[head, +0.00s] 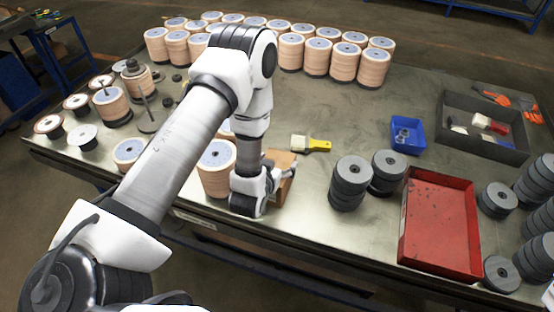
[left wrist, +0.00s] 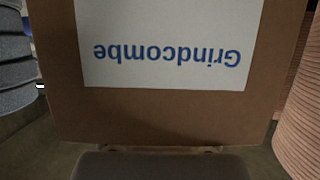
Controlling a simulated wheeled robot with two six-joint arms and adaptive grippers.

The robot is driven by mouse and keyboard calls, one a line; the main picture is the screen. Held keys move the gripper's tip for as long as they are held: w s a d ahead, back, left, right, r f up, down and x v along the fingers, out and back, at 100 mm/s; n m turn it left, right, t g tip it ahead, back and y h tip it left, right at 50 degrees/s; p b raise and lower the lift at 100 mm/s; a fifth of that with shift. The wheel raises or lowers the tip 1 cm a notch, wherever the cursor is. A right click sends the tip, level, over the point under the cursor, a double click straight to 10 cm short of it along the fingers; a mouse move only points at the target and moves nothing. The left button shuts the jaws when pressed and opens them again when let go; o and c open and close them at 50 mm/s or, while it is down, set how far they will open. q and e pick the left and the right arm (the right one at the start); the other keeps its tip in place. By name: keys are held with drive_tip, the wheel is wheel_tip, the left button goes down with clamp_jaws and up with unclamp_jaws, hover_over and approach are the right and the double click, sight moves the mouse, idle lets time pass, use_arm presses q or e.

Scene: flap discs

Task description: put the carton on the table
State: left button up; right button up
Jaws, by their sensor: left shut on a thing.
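The brown cardboard carton (head: 283,160) is near the table's front edge in the head view, partly hidden behind my left wrist. My left gripper (head: 284,173) is at it and shut on it. In the left wrist view the carton (left wrist: 160,118) fills most of the picture, with a white label reading "Grindcombe" upside down. I cannot tell whether its underside touches the metal table (head: 275,230). My right gripper is not in view.
Tan disc stacks (head: 216,170) stand left of the carton, and grey disc stacks (head: 349,184) to its right. A brush (head: 311,144) lies just behind. A red tray (head: 440,222), a blue bin (head: 406,135) and a dark tray (head: 483,148) are further right.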

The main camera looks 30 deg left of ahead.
use_arm(q)
drive_tip(key=shift+f, duration=0.1)
drive_tip(key=o, duration=1.6)
drive_tip(key=shift+s, duration=0.1)
drive_tip(key=shift+c, duration=0.2)
